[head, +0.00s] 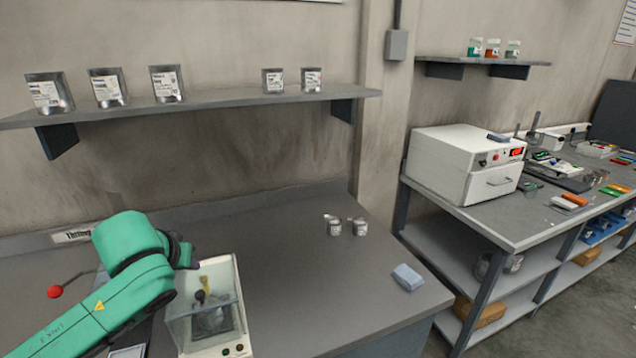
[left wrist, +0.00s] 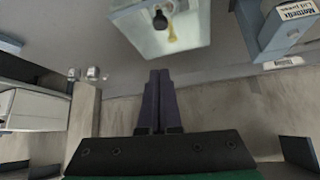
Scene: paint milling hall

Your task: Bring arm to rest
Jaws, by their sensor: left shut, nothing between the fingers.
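My left arm is green and comes in from the lower left in the head view. Its dark gripper (head: 190,262) is just behind and left of the top of a clear-walled box machine (head: 238,315) on the grey bench. In the left wrist view the two dark fingers (left wrist: 158,73) are together with nothing between them. The machine (left wrist: 195,40) shows past the fingertips, apart from them as far as I can see. My right gripper is not in view.
Two small cans (head: 335,228) and a blue-grey block (head: 407,277) stand on the bench (head: 300,285). A shelf (head: 220,102) with several tins hangs above. A red-knobbed lever (head: 55,291) is at left. A white oven (head: 465,160) stands on the right-hand bench. The bench's middle is clear.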

